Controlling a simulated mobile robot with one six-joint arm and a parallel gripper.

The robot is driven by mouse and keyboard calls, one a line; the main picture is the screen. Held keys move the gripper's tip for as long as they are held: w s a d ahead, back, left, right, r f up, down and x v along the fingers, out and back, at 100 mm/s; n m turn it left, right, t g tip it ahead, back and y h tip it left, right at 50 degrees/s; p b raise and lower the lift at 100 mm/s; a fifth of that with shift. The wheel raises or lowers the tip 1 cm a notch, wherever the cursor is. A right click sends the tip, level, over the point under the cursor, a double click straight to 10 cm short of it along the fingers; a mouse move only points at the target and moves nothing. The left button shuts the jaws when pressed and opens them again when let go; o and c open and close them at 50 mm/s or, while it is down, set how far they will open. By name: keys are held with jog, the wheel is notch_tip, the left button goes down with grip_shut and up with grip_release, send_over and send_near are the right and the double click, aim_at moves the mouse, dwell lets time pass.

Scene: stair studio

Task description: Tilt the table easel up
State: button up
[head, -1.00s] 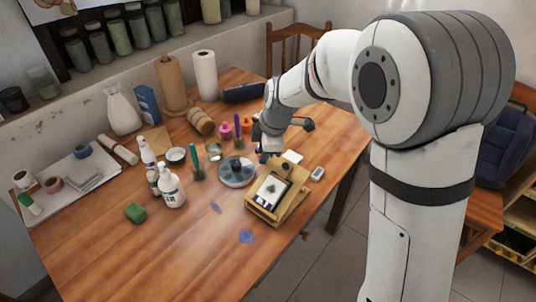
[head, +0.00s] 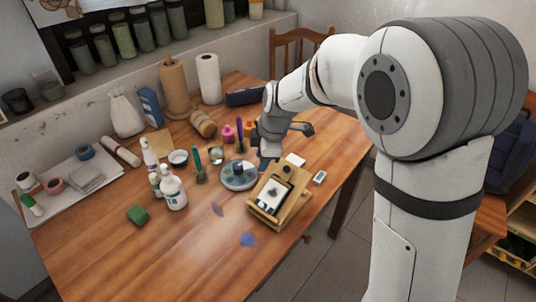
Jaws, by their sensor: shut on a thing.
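The small wooden table easel (head: 261,213) stands near the right front edge of the wooden table. Its panel leans back and carries a white sheet with dark marks (head: 271,199). My gripper (head: 266,161) is at the easel's back upper edge. Its jaws are shut on the easel's panel, as far as this view shows; the fingertips are small and the exact contact is hard to make out.
A round grey palette (head: 238,176) with a dark pot lies just left of the easel. A small white box (head: 319,177) and a white card (head: 295,160) lie to its right and behind.

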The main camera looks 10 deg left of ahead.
jog(key=shift+o, duration=1.3)
jog(key=shift+s, duration=0.1)
jog(key=shift+r, duration=0.15)
notch_tip(320, 180, up, 7)
send_over(270, 175)
jog(key=shift+a+r, duration=0.1)
jog(key=shift+a, duration=0.05)
jog(key=s+d+r+m+h+p, duration=0.1)
jog(key=s+d+r+m+p, duration=0.1)
jog(key=s+d+m, duration=0.7)
jog(key=s+d+r+m+t+h+p, duration=0.1)
jog(key=s+d+r+m+p, duration=0.2)
jog(key=s+d+m, duration=0.6)
jog(key=d+m, duration=0.3)
jog(key=d, duration=0.2)
jog(key=shift+s+d+h+p, duration=0.15)
jog(key=shift+s+h+p, duration=0.15)
jog(key=shift+s+h, duration=0.1)
